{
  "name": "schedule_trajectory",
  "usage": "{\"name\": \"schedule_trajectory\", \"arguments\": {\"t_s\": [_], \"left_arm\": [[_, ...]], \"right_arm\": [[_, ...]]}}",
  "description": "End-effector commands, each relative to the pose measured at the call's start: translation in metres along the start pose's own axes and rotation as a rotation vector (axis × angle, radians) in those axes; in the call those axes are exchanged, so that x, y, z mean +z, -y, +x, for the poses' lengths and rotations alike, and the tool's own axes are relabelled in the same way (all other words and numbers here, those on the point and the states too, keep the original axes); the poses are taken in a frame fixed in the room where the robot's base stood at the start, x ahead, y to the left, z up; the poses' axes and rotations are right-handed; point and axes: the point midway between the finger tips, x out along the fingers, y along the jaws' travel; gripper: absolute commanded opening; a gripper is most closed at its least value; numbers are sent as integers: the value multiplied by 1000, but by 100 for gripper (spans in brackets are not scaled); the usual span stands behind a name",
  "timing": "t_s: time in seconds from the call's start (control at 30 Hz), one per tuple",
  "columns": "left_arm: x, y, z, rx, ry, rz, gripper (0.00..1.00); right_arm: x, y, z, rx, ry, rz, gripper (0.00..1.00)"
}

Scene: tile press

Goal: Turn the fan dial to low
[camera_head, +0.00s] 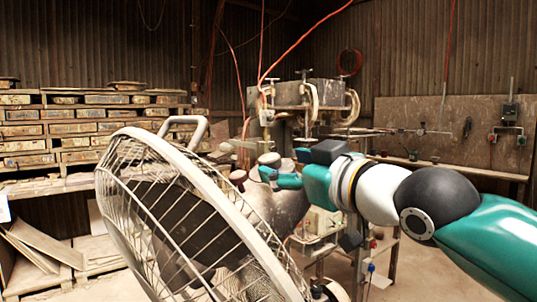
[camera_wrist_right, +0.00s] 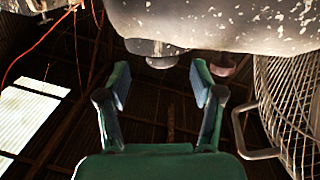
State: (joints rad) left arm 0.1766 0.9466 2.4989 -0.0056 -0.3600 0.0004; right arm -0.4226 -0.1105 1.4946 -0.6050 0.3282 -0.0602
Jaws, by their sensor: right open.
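A large wire-cage fan (camera_head: 222,200) with a pale rim and top handle fills the left-centre of the head view. Its cage (camera_wrist_right: 290,100) shows at the right of the right wrist view. I cannot make out the fan dial or its setting. My right gripper (camera_head: 279,177) is open and empty, to the right of the fan's rim, with teal fingers. In the wrist view the gripper (camera_wrist_right: 160,85) has its fingers apart, below a dark red knob (camera_wrist_right: 222,65) and a grey round part (camera_wrist_right: 160,57). The left gripper is not in view.
A speckled grey body (camera_head: 275,210) stands behind the right gripper, close to it. Beyond are a tall press machine (camera_head: 305,95), shelves of stacked tiles (camera_head: 70,128) at the left and a wall bench (camera_head: 455,168) at the right.

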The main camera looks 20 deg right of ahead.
Motion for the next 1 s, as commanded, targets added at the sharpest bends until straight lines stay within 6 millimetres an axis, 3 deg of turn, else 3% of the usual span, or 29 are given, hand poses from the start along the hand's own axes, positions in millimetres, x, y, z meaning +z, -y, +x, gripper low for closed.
{"name": "schedule_trajectory", "arguments": {"t_s": [0.1,0.3,0.7,1.0], "left_arm": [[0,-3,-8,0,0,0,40],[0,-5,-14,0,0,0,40],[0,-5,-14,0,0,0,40],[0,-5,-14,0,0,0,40]], "right_arm": [[-1,0,24,-1,4,-2,66],[-1,0,47,-1,1,-1,66],[0,1,54,-1,-1,-1,66],[0,0,54,0,-1,-1,16]]}}
